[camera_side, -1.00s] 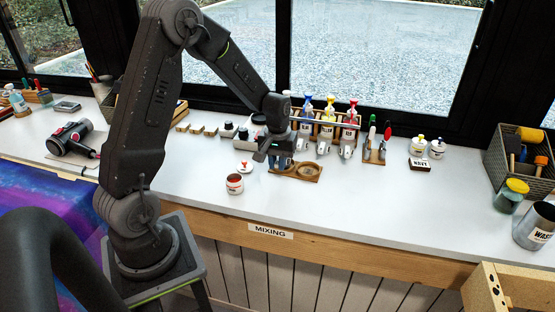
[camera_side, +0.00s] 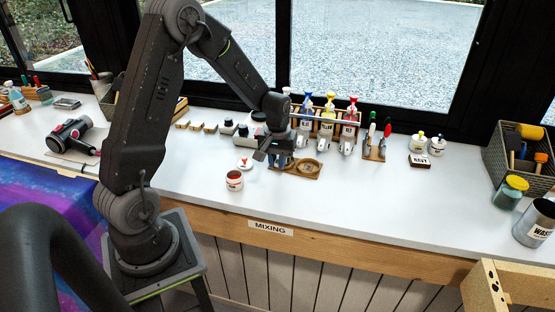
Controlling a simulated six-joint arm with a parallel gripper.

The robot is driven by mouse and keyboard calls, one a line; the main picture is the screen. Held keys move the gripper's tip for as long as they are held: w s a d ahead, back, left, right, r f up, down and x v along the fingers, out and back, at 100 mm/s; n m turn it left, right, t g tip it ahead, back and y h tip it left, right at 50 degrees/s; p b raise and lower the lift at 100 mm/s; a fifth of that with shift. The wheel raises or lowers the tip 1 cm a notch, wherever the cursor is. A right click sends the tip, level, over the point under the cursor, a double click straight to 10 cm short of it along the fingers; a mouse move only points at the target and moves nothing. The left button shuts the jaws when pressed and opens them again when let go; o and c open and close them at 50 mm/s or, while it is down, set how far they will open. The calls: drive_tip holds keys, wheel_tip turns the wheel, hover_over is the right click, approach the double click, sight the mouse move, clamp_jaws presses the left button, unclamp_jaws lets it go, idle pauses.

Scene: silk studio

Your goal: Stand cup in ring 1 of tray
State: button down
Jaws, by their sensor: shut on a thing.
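My gripper (camera_side: 273,153) points down over the left end of a small wooden tray (camera_side: 306,175) on the white bench. It is shut on a small bluish cup (camera_side: 287,159), which is partly covered by the fingers. The cup looks upright and is over or at the tray's left part. I cannot tell whether its base touches the tray. One round ring (camera_side: 309,167) shows empty on the tray's right part. The ring at the left is hidden behind the gripper and cup, and the ring numbers cannot be read.
An open white jar with red contents (camera_side: 234,181) stands front left of the tray, its lid (camera_side: 244,165) behind it. A rack of pump bottles (camera_side: 327,121) stands close behind the tray. A holder with upright tools (camera_side: 375,147) is to the right. The bench front is clear.

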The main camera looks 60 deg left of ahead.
drive_tip(key=c, duration=1)
unclamp_jaws()
drive_tip(key=shift+f, duration=0.1)
wheel_tip(320, 180, up, 14)
drive_tip(key=shift+f, duration=0.1)
drive_tip(key=s+d+r+m+t, duration=0.2)
drive_tip(key=s+d+m, duration=0.1)
drive_tip(key=s+d, duration=0.2)
drive_tip(key=s+d+r+m+t, duration=0.1)
drive_tip(key=s+d+r+m, duration=0.1)
drive_tip(key=s+d, duration=0.4)
drive_tip(key=s+d+r+m+t, duration=0.2)
drive_tip(key=s+d+r+m, duration=0.1)
drive_tip(key=s+d, duration=0.3)
drive_tip(key=shift+s+d+m+t, duration=0.2)
drive_tip(key=shift+d+m+t, duration=0.15)
drive_tip(key=shift+m, duration=0.15)
